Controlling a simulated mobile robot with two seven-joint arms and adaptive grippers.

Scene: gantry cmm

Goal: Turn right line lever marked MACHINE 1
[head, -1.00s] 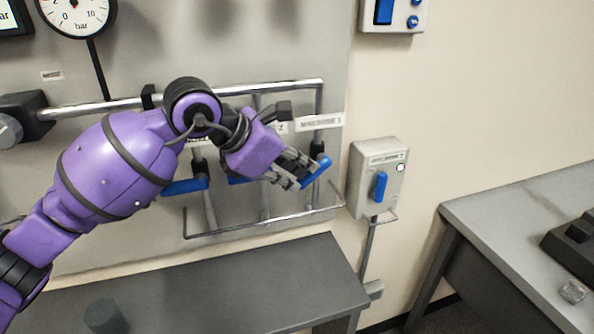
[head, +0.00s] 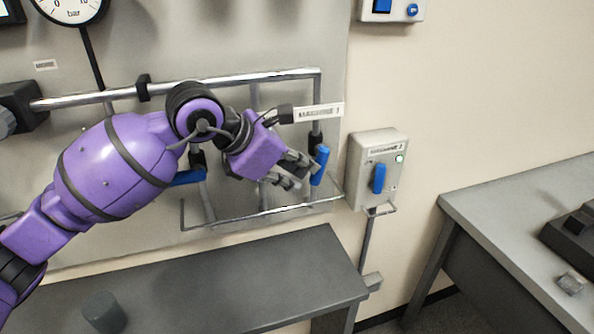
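The right line lever, a blue handle (head: 320,165), hangs from the rightmost drop of the wall pipe and stands near vertical. The white label (head: 318,112) above it seems to read MACHINE 1, though its print is blurred. My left gripper (head: 302,172) is just left of the handle, with its two fingers apart and nothing seen between them. Its fingertips are close to the handle; I cannot tell whether they touch it. Another blue lever (head: 188,177) lies about level to the left, partly behind my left arm. My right gripper is not in view.
A grey wall box (head: 378,165) with a blue switch and a lit green lamp is right of the lever. A thin metal rail (head: 262,215) runs below the levers. A dark bench (head: 230,280) stands below, and a grey table (head: 500,215) at right.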

